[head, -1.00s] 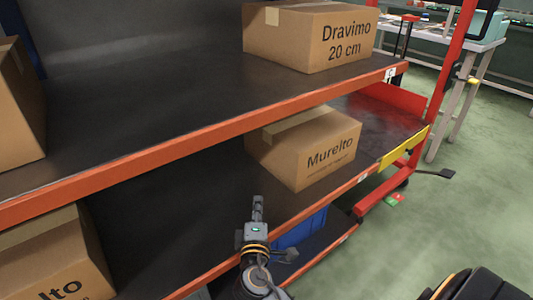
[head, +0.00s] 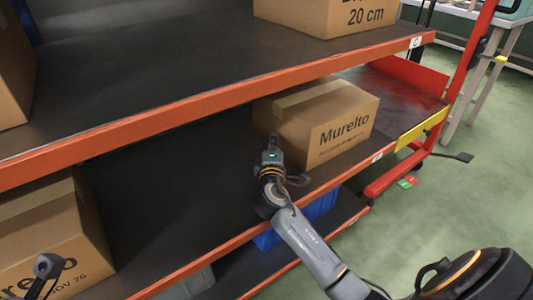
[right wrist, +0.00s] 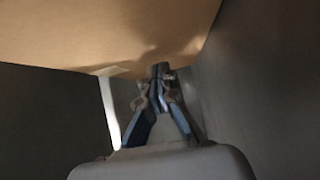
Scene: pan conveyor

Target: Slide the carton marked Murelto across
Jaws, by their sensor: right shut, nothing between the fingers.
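The brown carton marked Murelto (head: 340,131) sits on the middle shelf (head: 175,180) at its right end, with its lettering towards the aisle. My right gripper (head: 273,143) is shut and empty at the carton's left side, low over the shelf. In the right wrist view the closed fingertips (right wrist: 162,72) point at the plain brown carton face (right wrist: 110,32); I cannot tell if they touch it. At the lower left, part of my left gripper (head: 46,266) shows before another carton ending in "lto" (head: 45,235); its jaws are unclear.
A red trolley deck (head: 405,97) with a yellow edge plate (head: 421,130) adjoins the shelf's right end. The upper shelf's orange edge (head: 215,102) runs above. A carton marked 20 cm (head: 325,17) stands up there. A blue bin (head: 322,204) is below.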

